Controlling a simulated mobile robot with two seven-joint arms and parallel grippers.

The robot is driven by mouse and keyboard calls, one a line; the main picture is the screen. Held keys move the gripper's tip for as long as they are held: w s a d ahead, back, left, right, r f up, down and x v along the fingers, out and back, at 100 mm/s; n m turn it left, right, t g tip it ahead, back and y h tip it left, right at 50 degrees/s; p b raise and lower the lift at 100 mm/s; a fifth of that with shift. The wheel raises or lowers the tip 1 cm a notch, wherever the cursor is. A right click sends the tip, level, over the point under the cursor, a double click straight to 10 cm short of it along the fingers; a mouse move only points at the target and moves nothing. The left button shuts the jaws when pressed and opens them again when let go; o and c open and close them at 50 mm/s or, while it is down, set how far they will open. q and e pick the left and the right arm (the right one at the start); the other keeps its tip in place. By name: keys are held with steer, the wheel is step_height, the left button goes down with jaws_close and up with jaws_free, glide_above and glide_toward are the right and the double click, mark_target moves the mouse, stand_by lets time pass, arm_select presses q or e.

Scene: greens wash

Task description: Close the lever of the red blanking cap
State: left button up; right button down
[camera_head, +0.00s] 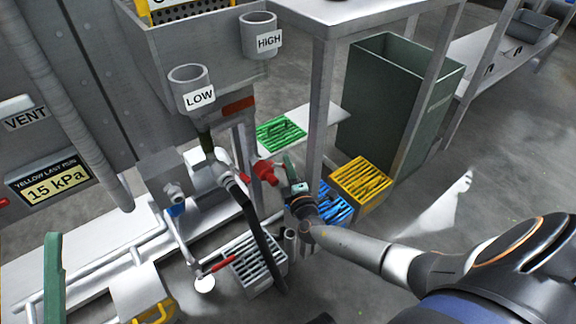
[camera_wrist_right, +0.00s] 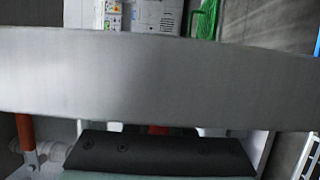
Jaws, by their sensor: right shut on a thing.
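The red blanking cap (camera_head: 264,173) sits on the pipework below the sink, left of the bench leg. A red part of it reaches right to my right gripper (camera_head: 288,170). That gripper is shut, apparently on the cap's lever; the jaws hide the exact contact. In the right wrist view, a dark finger pad (camera_wrist_right: 160,153) lies low in the picture, with a small red piece (camera_wrist_right: 158,130) just behind it.
A grey bench leg (camera_head: 319,100) stands close to my right gripper; a grey bar (camera_wrist_right: 160,70) crosses the wrist view. Green (camera_head: 280,132), blue (camera_head: 334,205) and yellow (camera_head: 362,184) crates stand nearby. A black hose (camera_head: 262,235) hangs left of the gripper. Open floor lies at right.

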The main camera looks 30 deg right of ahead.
steer(key=shift+a, duration=0.1)
steer(key=shift+s+a+m+g+h, duration=0.2)
steer(key=shift+m+g+h, duration=0.45)
steer(key=shift+h, duration=0.4)
steer(key=shift+s+a+m+g+h, duration=0.2)
steer(key=shift+m+g+h, duration=0.2)
steer(key=shift+m+h, duration=0.5)
steer(key=shift+s+a+m+g+h, duration=0.2)
steer(key=shift+m+g+h, duration=0.4)
steer(key=shift+h, duration=0.55)
steer(key=c, duration=0.8)
jaws_free()
